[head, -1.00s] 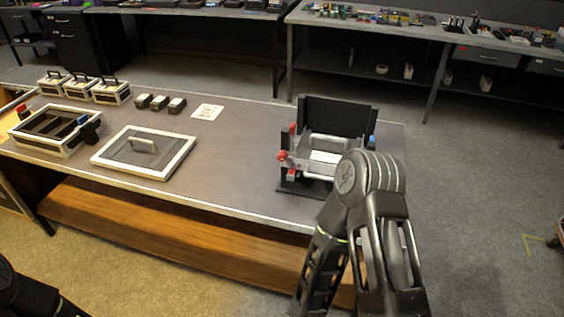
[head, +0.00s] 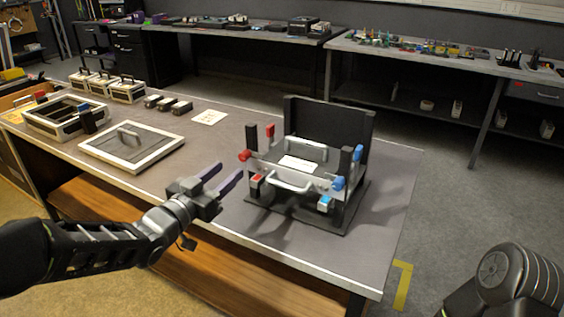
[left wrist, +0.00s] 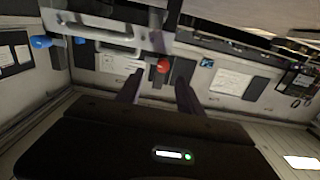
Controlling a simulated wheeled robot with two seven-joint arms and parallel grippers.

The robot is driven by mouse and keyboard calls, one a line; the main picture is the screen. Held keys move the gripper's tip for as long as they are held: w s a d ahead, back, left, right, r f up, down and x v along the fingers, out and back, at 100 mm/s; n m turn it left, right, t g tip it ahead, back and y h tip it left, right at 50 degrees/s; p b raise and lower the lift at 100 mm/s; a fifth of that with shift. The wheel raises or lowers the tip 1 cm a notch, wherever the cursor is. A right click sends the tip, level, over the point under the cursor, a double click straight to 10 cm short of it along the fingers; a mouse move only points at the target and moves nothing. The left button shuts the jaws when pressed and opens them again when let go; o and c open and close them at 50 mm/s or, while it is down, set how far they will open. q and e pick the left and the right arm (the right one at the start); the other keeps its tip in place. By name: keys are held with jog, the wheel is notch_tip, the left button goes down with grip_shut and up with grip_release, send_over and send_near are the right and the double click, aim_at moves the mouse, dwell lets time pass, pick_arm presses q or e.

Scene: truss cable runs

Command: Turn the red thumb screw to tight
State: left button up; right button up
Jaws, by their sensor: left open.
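The black fixture (head: 330,115) stands on the workbench, with red fittings on its left side and blue ones on its right. The round red thumb screw (head: 245,155) sticks out at the fixture's left side. It also shows in the left wrist view (left wrist: 163,66), just beyond the space between my fingertips. My left gripper (head: 229,171) is open and empty, in front and to the left of the screw, apart from it. The screw's turn position cannot be told. My right gripper is out of view; only part of my right arm shows at lower right.
A red upright piece (head: 270,131) and a red block (head: 256,180) sit close to the screw. A metal handle (head: 288,184) crosses the fixture's front. A framed lid (head: 130,148) and an open tray (head: 62,117) lie to the left. The bench between lid and fixture is clear.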

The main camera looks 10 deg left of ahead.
aim_at(242, 157)
pick_arm(q)
jog(key=shift+a, duration=0.25)
jog(key=shift+x, duration=3.85)
jog(key=shift+a, duration=0.1)
jog(key=shift+c, duration=0.2)
grip_shut()
